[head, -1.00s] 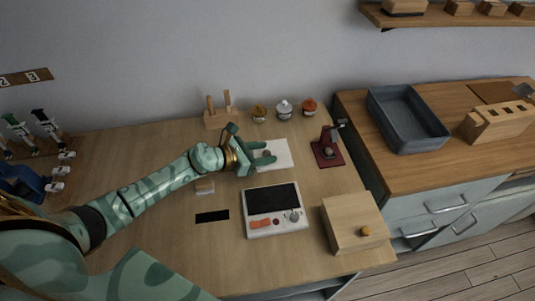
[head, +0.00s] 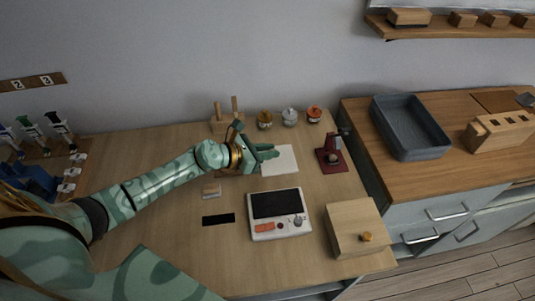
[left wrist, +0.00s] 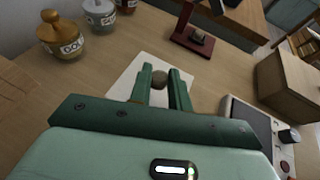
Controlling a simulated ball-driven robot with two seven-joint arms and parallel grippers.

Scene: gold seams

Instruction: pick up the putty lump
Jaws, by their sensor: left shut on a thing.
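The putty lump (left wrist: 159,79) is a small round grey-brown ball. In the left wrist view it sits between the two green fingers of my left gripper (left wrist: 160,84), which is shut on it. In the head view my left gripper (head: 263,154) is over the left part of a white sheet (head: 283,161), and the lump is hidden there by the fingers. The sheet also shows behind the fingers in the left wrist view (left wrist: 124,85). My right gripper is in neither view.
Several small jars (head: 290,117) stand behind the sheet. A dark red stand (head: 331,156) is to its right. A white device with a dark screen (head: 278,206) and a wooden box (head: 355,229) are in front. A wooden block with pegs (head: 220,126) stands behind my gripper.

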